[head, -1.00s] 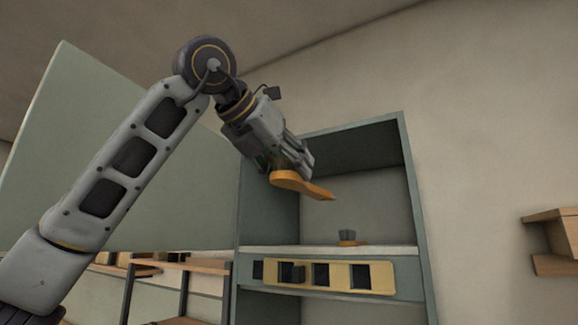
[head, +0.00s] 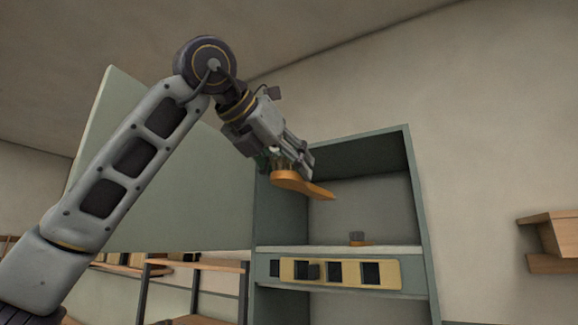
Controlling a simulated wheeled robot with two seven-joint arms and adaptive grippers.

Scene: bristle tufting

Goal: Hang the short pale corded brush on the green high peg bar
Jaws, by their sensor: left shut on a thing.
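My left gripper (head: 296,163) is shut on an orange-brown wooden brush (head: 303,186), held up in front of the open cabinet. The brush's flat wooden body points right and slightly down. Dark greenish bristles seem to show by the fingers, but the fingers partly hide them. I cannot tell from this view whether it is the short pale corded one, and I see no cord. No green peg bar can be made out. My right gripper is not in view.
Below is a yellow panel with dark square openings (head: 350,273). Its open door (head: 165,205) is behind my arm. A wooden wall shelf (head: 550,220) is at right.

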